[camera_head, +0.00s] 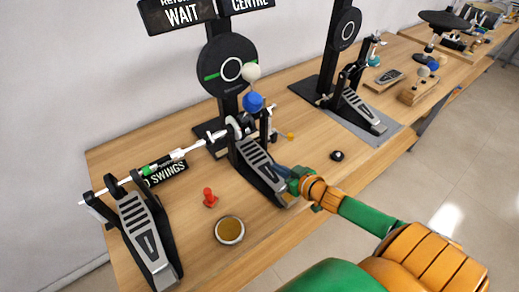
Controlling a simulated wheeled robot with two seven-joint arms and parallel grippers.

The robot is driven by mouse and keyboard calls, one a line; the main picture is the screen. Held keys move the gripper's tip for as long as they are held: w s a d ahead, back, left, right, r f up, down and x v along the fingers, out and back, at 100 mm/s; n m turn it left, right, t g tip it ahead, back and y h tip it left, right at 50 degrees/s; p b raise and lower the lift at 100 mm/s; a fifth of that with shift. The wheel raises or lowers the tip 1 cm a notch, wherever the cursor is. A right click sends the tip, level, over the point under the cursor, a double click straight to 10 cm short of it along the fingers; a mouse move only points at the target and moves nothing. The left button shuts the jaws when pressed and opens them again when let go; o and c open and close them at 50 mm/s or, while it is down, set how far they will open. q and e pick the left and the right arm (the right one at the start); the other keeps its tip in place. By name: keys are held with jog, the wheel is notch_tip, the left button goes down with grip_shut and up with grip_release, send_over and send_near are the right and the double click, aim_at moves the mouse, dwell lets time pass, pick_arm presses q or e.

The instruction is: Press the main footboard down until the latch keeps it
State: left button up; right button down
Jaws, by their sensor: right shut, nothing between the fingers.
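The main footboard (257,163), a black and silver ribbed plate, belongs to the middle pedal on the wooden table and slopes down towards the table's front edge. The gripper hides part of the plate's right edge. I cannot make out the latch. My left gripper is out of view.
A second pedal (140,225) stands at left, joined by a silver rod (165,160). A red peg (209,197), a round tin (229,230) and a black knob (337,155) lie nearby. Another pedal (358,107) stands at back right.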

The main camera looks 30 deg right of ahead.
jog(key=shift+s, duration=0.7)
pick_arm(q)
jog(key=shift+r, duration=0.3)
pick_arm(e)
jog(key=shift+w+r, duration=0.1)
jog(key=shift+r, duration=0.05)
notch_tip(320, 180, up, 4)
jog(key=shift+f, duration=0.2)
